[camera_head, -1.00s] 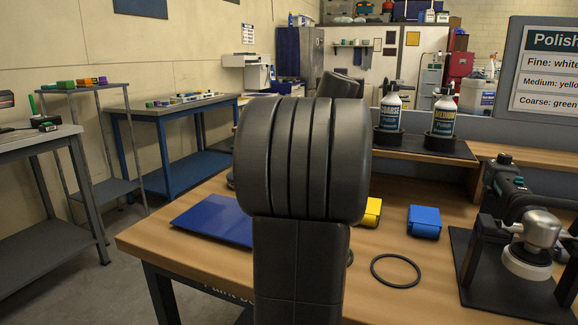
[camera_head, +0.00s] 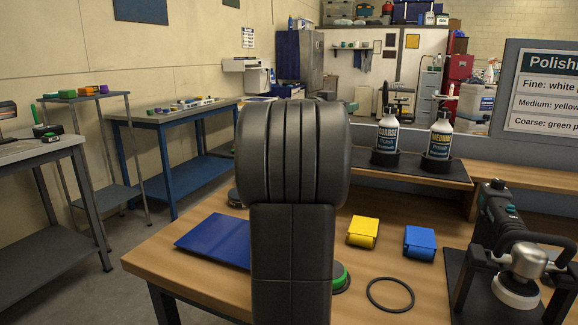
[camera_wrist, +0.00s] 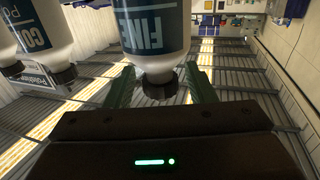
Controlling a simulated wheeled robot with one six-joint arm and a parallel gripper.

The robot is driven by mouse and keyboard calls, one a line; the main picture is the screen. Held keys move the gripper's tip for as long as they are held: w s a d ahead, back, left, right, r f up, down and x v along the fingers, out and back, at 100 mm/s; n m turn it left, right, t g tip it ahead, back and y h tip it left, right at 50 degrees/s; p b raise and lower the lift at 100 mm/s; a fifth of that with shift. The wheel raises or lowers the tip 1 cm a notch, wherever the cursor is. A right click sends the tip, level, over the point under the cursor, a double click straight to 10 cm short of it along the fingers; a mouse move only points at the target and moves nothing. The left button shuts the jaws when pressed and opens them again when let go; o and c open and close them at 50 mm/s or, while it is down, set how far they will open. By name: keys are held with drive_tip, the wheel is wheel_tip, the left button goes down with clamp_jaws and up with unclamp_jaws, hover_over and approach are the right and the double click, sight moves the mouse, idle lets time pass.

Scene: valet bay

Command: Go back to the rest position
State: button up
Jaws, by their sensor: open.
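My gripper (camera_wrist: 160,70) shows in the wrist view with its two green fingers apart. The capped end of the FINE bottle (camera_wrist: 150,28) shows between and beyond the fingers; I cannot tell whether they touch it. The COARSE bottle (camera_wrist: 38,38) is at the left of that view. In the head view my own dark arm stands upright in the middle and hides my gripper and the FINE bottle. The COARSE bottle (camera_head: 387,136) and the MEDIUM bottle (camera_head: 440,138) stand upright in dark holders on the raised shelf.
On the wooden bench (camera_head: 205,285) are a blue sheet (camera_head: 215,241), a yellow block (camera_head: 362,232), a blue block (camera_head: 420,243), a black ring (camera_head: 390,294) and a polisher (camera_head: 518,270). A green-topped disc (camera_head: 339,276) is partly behind my arm. Floor at left is open.

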drive_tip(key=shift+r+m+g+h+p, duration=0.2)
drive_tip(key=shift+m+g+h+p, duration=1.3)
drive_tip(key=shift+p, duration=3.1)
drive_tip(key=shift+f+g+p, duration=0.2)
drive_tip(key=shift+g+p, duration=0.3)
drive_tip(key=shift+p, duration=0.6)
